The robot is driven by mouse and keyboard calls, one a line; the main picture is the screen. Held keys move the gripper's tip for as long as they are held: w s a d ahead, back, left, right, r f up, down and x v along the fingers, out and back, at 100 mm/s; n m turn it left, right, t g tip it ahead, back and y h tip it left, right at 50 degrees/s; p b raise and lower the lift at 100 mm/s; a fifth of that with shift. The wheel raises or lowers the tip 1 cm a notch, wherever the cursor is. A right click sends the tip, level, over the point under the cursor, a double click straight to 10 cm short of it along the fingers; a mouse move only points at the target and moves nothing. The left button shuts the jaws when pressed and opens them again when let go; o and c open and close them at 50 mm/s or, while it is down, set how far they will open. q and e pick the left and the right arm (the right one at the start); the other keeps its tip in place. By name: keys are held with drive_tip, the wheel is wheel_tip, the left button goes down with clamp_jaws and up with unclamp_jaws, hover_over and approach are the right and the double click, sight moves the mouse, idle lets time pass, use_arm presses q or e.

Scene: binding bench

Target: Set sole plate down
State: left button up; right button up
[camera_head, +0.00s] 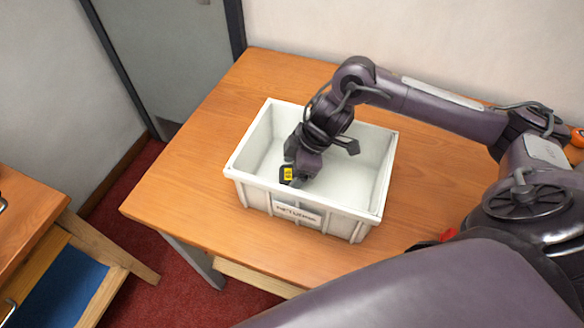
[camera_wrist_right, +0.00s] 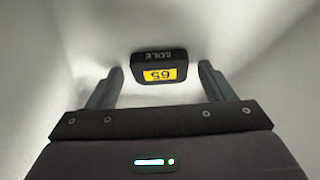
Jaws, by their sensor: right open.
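The sole plate is a small dark block with a yellow label reading 65 and the word SOLE. In the head view the sole plate (camera_head: 287,174) is low inside the white bin (camera_head: 264,192), near its front left. My right gripper (camera_head: 298,176) reaches down into the bin beside it. In the right wrist view the sole plate (camera_wrist_right: 160,66) lies just beyond and between the fingertips of my open right gripper (camera_wrist_right: 160,78). Gaps show between the plate and both fingers. Its underside is hidden. My left gripper is not in view.
The bin, labelled as returns, stands on a wooden table (camera_head: 190,150). Its walls surround my right gripper. The table is clear to the left of the bin. An open drawer with a blue lining (camera_head: 65,285) is at the lower left. A red object (camera_head: 447,235) shows beside my arm.

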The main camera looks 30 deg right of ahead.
drive_tip(key=v, duration=1.2)
drive_tip(key=shift+r, duration=0.15)
